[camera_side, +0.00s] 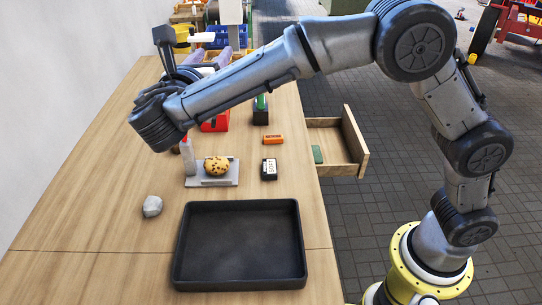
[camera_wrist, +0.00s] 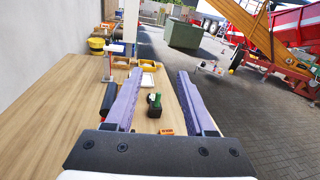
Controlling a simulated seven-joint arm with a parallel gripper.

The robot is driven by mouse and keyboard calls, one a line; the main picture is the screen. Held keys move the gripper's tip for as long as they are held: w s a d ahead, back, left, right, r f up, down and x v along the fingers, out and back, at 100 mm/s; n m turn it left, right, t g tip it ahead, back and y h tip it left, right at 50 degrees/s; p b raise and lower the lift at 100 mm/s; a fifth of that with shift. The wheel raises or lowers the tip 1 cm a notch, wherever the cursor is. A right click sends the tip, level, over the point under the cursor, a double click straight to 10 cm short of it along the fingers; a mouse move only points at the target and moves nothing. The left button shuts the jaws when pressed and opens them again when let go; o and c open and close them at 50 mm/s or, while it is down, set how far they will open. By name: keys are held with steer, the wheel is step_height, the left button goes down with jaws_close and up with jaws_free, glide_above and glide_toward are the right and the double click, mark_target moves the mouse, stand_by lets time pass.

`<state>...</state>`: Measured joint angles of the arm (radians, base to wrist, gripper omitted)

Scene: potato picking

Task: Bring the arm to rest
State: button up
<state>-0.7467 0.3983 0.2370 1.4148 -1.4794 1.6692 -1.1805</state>
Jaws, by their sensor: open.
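My gripper (camera_side: 208,58) is at the upper left of the side view, raised over the far part of the table, partly hidden by my own arm. In the wrist view, its two purple fingers (camera_wrist: 160,72) are spread wide apart with nothing held between them. The arm is stretched out leftward across the table, above a brown speckled potato (camera_side: 216,166). The potato rests on a small grey plate (camera_side: 225,181) on the table, well apart from the gripper.
An empty black tray (camera_side: 240,203) lies at the table's front. A grey stone (camera_side: 152,206), a bottle (camera_side: 188,157), a black box (camera_side: 269,169) and an orange block (camera_side: 273,140) stand nearby. An open drawer (camera_side: 356,140) sticks out right. A white wall (camera_side: 60,70) borders the left.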

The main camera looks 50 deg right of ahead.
steer(key=s+d+r+m+g, duration=0.2)
steer(key=d, duration=0.4)
steer(key=s+d+r+m+g, duration=0.1)
steer(key=s+d+r+m, duration=0.1)
steer(key=d, duration=0.4)
steer(key=s+d+f+m+g+y, duration=0.1)
steer(key=s+d+m+g+y, duration=0.3)
steer(key=s+d, duration=0.7)
steer(key=s+d+f+m+y, duration=0.1)
steer(key=s+f+m+y, duration=0.1)
steer(key=s+f+m, duration=0.3)
steer(key=s+f+m+y, duration=0.1)
steer(key=s+m, duration=0.1)
steer(key=s, duration=0.4)
steer(key=s+a+f+m+t+y, duration=0.2)
steer(key=s+a+f+m+y, duration=0.3)
steer(key=m, duration=0.6)
steer(key=a+f+y, duration=0.2)
steer(key=a+f, duration=0.1)
steer(key=a, duration=0.1)
steer(key=shift+s+a+f+t, duration=0.15)
steer(key=shift+a+f+t, duration=0.1)
steer(key=shift+a+t, duration=0.1)
